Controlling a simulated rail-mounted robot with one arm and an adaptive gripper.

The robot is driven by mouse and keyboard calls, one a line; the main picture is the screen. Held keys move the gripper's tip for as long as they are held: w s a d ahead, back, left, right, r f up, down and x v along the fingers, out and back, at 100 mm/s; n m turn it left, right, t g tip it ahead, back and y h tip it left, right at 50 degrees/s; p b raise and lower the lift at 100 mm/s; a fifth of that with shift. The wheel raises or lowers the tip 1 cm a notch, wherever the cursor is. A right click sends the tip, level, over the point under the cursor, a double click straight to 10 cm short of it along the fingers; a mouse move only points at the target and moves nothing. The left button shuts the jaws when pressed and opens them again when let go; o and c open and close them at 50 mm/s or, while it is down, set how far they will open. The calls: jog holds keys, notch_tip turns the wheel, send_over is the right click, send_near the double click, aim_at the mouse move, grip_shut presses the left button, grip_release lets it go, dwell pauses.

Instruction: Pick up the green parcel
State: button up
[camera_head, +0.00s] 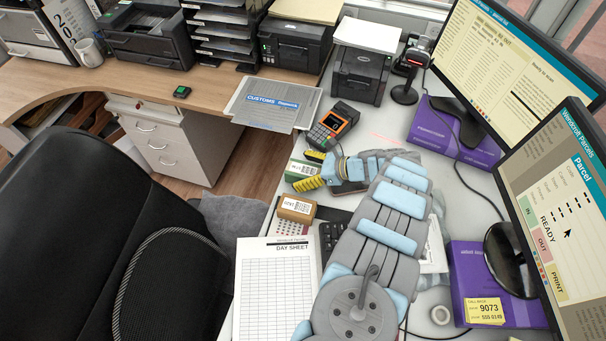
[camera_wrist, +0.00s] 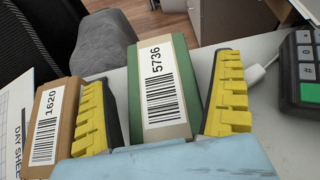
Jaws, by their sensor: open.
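The green parcel (camera_wrist: 183,72) stands between the two yellow fingers of my gripper (camera_wrist: 166,105) in the wrist view. It bears a white label with a barcode and the number 5736. In the head view the green parcel (camera_head: 303,169) is near the counter's front edge, partly hidden by my gripper (camera_head: 312,170). My gripper is open, with one finger on each side of the parcel.
A brown parcel (camera_wrist: 58,115) labelled 1620 stands just outside the left finger; it shows in the head view (camera_head: 297,208). A card terminal (camera_head: 333,125) is beyond the green parcel. A day sheet (camera_head: 275,290) lies in front. The black chair (camera_head: 110,235) is at left.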

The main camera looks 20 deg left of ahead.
jog(key=c, duration=1.4)
jog(key=shift+o, duration=0.2)
